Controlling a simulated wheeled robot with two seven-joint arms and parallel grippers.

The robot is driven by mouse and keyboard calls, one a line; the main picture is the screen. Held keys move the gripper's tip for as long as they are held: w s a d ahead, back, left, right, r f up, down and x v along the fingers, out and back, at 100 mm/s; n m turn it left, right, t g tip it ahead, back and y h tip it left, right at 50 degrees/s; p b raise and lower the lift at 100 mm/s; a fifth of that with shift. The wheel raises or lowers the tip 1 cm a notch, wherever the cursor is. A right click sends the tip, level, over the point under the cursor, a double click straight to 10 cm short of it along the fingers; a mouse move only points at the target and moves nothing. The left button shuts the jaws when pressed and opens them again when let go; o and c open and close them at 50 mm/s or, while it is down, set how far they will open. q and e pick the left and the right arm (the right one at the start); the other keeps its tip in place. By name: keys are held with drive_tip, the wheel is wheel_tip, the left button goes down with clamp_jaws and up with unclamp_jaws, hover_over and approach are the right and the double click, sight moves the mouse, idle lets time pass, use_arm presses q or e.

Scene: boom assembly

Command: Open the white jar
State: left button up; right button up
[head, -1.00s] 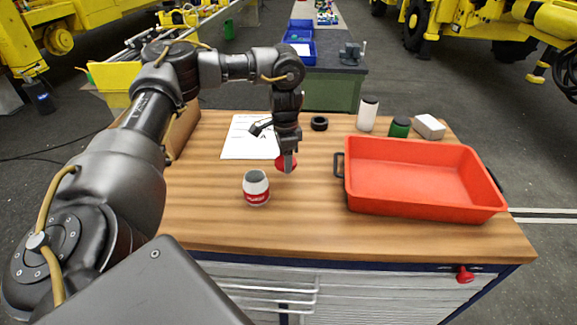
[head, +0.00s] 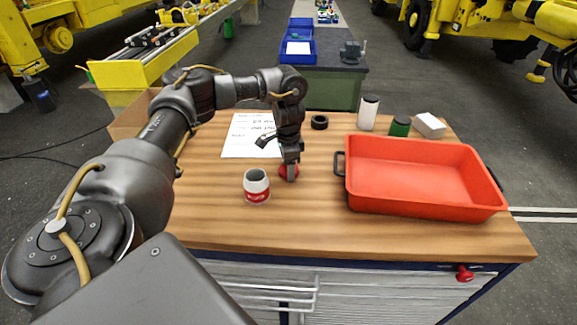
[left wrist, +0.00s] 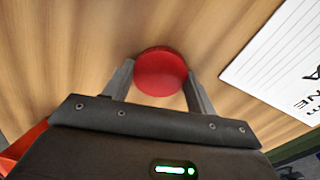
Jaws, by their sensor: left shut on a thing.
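The white jar (head: 256,181) with a red label stands upright on the workbench, and its top looks open, without a lid. My left gripper (head: 290,176) is just to the right of the jar, pointing down and low over the wood. It is shut on a round red lid (head: 284,173), apart from the jar. The left wrist view shows the red lid (left wrist: 161,72) between the two fingers. I cannot tell whether the lid touches the bench. My right gripper is not in view.
A red tray (head: 420,205) fills the right of the workbench (head: 300,231). Behind it stand a white container with a dark cap (head: 368,114), a green container (head: 400,127) and a white box (head: 429,126). A black ring (head: 319,122) and a paper sheet (head: 240,144) lie behind my gripper.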

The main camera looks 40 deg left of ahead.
use_arm(q)
drive_tip(key=shift+f, duration=0.2)
drive_tip(key=o, duration=1.1)
wheel_tip(320, 180, up, 12)
drive_tip(key=shift+r, duration=0.2)
